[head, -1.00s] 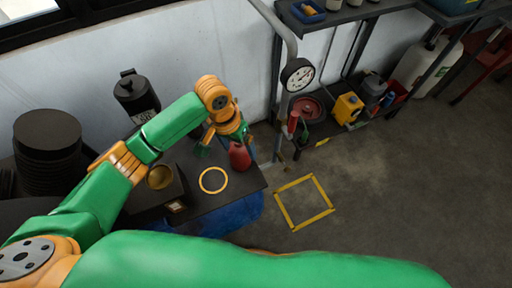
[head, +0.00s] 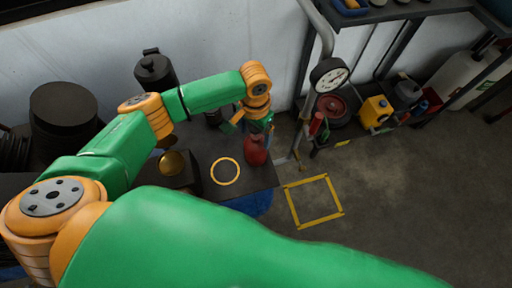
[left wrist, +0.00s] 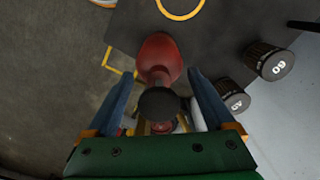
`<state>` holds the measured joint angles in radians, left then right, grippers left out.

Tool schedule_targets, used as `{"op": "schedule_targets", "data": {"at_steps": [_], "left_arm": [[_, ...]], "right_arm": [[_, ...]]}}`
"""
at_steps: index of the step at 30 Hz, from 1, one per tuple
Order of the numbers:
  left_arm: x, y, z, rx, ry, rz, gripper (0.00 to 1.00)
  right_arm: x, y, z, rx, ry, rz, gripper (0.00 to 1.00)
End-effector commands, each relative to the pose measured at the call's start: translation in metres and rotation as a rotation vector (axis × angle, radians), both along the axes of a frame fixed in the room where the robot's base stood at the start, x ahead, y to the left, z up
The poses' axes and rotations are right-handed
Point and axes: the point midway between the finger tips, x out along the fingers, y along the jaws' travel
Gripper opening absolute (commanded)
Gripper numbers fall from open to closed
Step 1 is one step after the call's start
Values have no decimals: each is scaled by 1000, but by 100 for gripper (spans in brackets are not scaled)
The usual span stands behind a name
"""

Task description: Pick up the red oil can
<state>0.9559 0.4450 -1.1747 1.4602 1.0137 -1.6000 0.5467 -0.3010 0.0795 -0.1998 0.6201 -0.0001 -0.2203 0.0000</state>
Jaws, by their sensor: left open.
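The red oil can (head: 256,150) stands on the dark bench top near its right end, to the right of a yellow ring. My left gripper (head: 262,122) is above and just behind it in the head view and hides part of its top. In the left wrist view the red can (left wrist: 159,58) lies ahead, between and slightly beyond the two open fingers (left wrist: 160,88). A dark round part covers the can's near portion there. I cannot tell whether the fingers touch it. My right gripper is not in view.
The dark bench (head: 205,145) carries a yellow ring (head: 225,171), a brass-topped box (head: 173,164) and black canisters (head: 155,70). A gauge (head: 329,75) on a pipe stands right of the bench. Floor with a yellow square (head: 314,201) is clear.

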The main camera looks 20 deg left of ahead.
Motion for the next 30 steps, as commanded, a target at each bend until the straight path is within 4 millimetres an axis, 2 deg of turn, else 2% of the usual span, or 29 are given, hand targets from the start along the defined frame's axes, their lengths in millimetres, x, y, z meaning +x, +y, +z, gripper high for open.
{"op": "schedule_targets", "data": {"at_steps": [1,9,10,11,23,30], "left_arm": [[0,0,0,0,0,0,85],[0,0,0,-1,0,0,12],[0,0,0,-1,0,0,4],[0,0,0,-1,0,0,0],[0,-1,2,-3,-1,-1,0],[1,-1,17,-4,-3,-2,0]], "right_arm": [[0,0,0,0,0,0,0],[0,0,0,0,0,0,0],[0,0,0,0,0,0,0],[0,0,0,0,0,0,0],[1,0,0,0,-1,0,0],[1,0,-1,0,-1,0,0]]}}
